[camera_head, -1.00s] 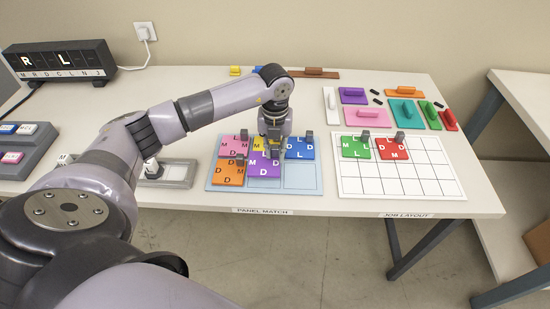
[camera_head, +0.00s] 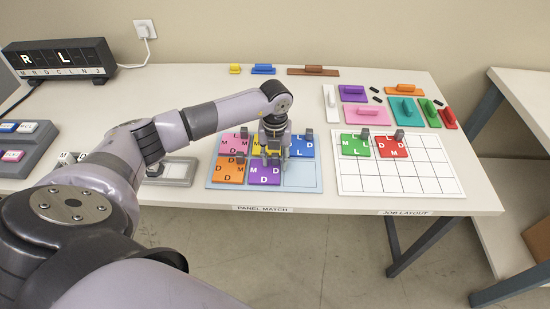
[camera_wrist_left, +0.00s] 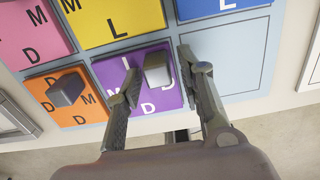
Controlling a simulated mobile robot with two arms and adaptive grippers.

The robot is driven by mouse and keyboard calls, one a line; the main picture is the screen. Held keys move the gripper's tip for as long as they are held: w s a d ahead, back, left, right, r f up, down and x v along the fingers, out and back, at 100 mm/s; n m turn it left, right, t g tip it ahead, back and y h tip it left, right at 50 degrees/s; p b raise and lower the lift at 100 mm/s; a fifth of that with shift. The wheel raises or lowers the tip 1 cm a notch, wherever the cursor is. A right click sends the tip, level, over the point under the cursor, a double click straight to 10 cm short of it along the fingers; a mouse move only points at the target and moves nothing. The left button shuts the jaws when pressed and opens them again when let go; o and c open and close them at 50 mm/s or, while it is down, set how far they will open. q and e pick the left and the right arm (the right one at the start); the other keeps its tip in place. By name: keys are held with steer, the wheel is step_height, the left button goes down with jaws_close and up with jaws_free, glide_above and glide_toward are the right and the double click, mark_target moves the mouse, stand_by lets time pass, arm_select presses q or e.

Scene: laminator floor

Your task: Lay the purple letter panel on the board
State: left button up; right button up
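The purple letter panel (camera_head: 264,176) lies in the lower middle cell of the light-blue board (camera_head: 304,177). In the left wrist view the panel (camera_wrist_left: 162,100) looks flat, with a grey knob (camera_wrist_left: 157,68) on it. My left gripper (camera_head: 273,158) is above the panel. In the left wrist view its fingers (camera_wrist_left: 159,72) stand apart on either side of the knob, with gaps showing. The pink (camera_head: 232,144), yellow (camera_wrist_left: 110,18) and blue (camera_head: 301,147) panels fill the board's upper row. The orange panel (camera_head: 229,172) is left of the purple one. My right gripper is out of view.
The board's lower right cell (camera_wrist_left: 238,60) is empty. To the right, a white grid board (camera_head: 400,184) holds a green panel (camera_head: 354,147) and a red panel (camera_head: 392,149). Several coloured handled pieces lie behind it. The table's front edge is close to the blue board.

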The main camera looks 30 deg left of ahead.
arm_select(q)
steer(key=shift+r, duration=0.15)
step_height(320, 180, up, 12)
steer(key=b, duration=0.1)
stand_by(0.6)
